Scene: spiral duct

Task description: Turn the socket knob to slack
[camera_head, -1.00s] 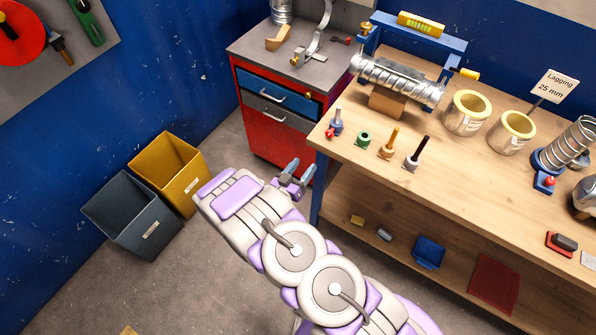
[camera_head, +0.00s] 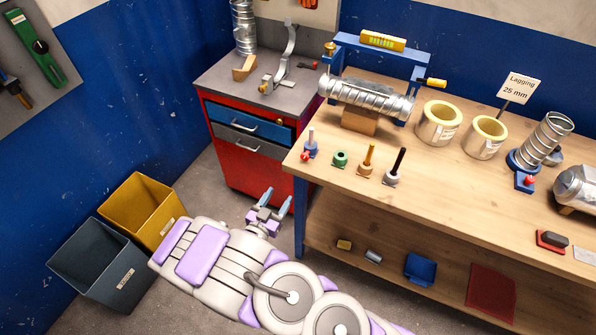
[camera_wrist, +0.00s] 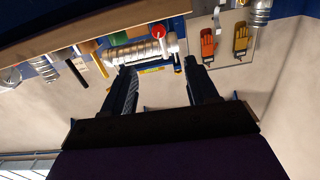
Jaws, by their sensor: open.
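My gripper (camera_head: 275,200) is open and empty, in front of the gap between the red cabinet and the bench, its blue-grey fingers pointing up. A small blue socket (camera_head: 311,150) with a grey post and a red knob (camera_head: 305,156) stands at the bench's front left corner, up and right of my gripper and apart from it. Another blue socket (camera_head: 523,182) with a red knob (camera_head: 529,181) stands by the spiral coil (camera_head: 542,140) at the right. I cannot tell which knob is meant. In the wrist view, my dark fingers (camera_wrist: 160,72) are spread, with a red round knob (camera_wrist: 158,31) beyond them.
The bench (camera_head: 450,205) holds a green ring, posts on blocks, a clamped silver spiral duct (camera_head: 365,98) and two lined pots. The red cabinet (camera_head: 245,160) stands left of it. Yellow (camera_head: 145,210) and grey bins stand at the left. Floor is bare between bins and cabinet.

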